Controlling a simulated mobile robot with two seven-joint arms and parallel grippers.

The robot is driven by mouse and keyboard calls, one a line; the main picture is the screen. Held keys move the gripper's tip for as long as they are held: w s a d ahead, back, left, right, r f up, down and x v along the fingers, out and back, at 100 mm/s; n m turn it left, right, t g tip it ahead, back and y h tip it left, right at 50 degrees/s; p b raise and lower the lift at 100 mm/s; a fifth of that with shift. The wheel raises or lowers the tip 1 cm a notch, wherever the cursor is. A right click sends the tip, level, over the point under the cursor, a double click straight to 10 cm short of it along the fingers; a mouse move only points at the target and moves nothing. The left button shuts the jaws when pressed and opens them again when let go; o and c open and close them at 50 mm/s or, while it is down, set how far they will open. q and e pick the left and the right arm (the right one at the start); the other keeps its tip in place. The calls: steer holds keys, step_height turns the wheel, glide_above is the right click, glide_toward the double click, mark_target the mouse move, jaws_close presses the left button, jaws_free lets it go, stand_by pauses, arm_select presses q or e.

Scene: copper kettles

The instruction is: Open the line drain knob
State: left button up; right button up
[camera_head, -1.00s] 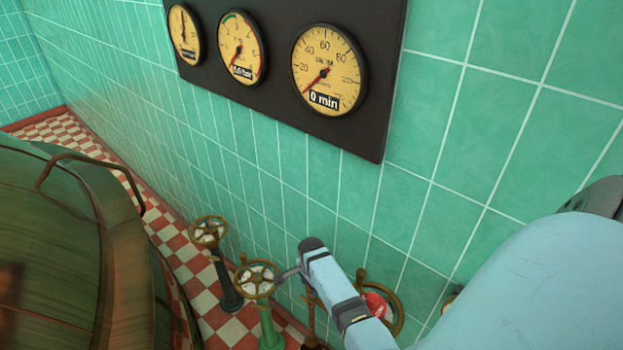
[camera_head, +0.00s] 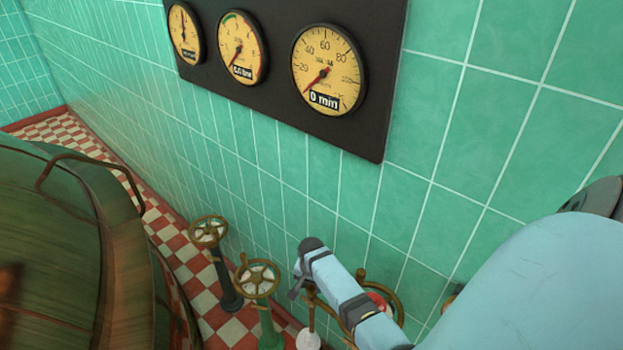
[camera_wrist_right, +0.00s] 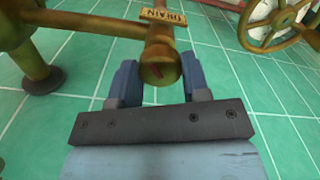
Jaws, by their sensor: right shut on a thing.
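The brass drain knob (camera_wrist_right: 160,70) shows in the right wrist view, on a brass pipe just below a tag (camera_wrist_right: 162,15) reading "DRAIN". My right gripper (camera_wrist_right: 160,84) has one blue finger on each side of the knob and is shut on it. In the head view my right gripper (camera_head: 297,288) is low in the middle, just right of the green-stand handwheel. The knob cannot be made out there. My left gripper is not in view.
A brass handwheel on a green stand (camera_head: 258,278) and another on a black stand (camera_head: 208,231) are to the left. A larger brass wheel (camera_head: 392,300) is partly behind my right arm. A copper kettle (camera_head: 60,240) fills the lower left. Gauges (camera_head: 328,70) hang on the tiled wall.

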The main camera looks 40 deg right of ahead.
steer(key=n, duration=0.5)
steer(key=shift+d+n, duration=0.1)
steer(key=shift+n, duration=0.2)
steer(key=n, duration=0.5)
stand_by(0.4)
steer(key=o, duration=0.9)
steer(key=shift+o, duration=0.2)
step_height(320, 180, up, 14)
steer(key=b, duration=0.1)
